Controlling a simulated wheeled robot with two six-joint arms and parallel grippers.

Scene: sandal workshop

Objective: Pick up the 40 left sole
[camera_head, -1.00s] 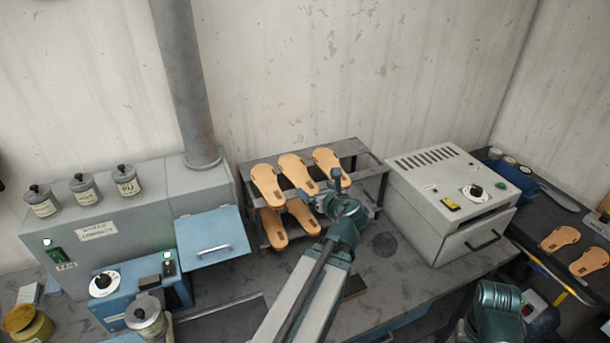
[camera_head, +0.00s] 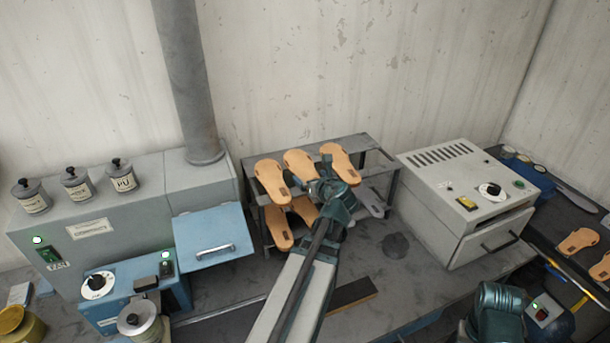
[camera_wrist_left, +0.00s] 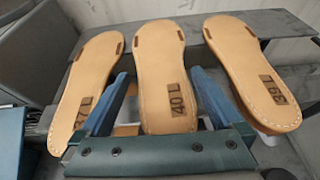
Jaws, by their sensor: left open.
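The 40 left sole (camera_wrist_left: 160,60) is tan, stamped "40 L", and is the middle one of three on the rack's top in the left wrist view. In the head view it is the middle top sole (camera_head: 298,163), its lower end partly hidden by my gripper. My left gripper (camera_wrist_left: 159,76) is open, with one blue finger on each side of the near end of this sole. I cannot tell if either finger touches it. In the head view the left gripper (camera_head: 324,170) is at the rack's front. My right gripper is not in view.
A sole stamped "37 L" (camera_wrist_left: 90,75) lies to the left, and another left sole (camera_wrist_left: 245,70) to the right, both close to my fingers. More soles (camera_head: 277,228) lie on the lower shelf of the grey rack (camera_head: 375,160). A grey oven-like box (camera_head: 460,200) stands right of the rack.

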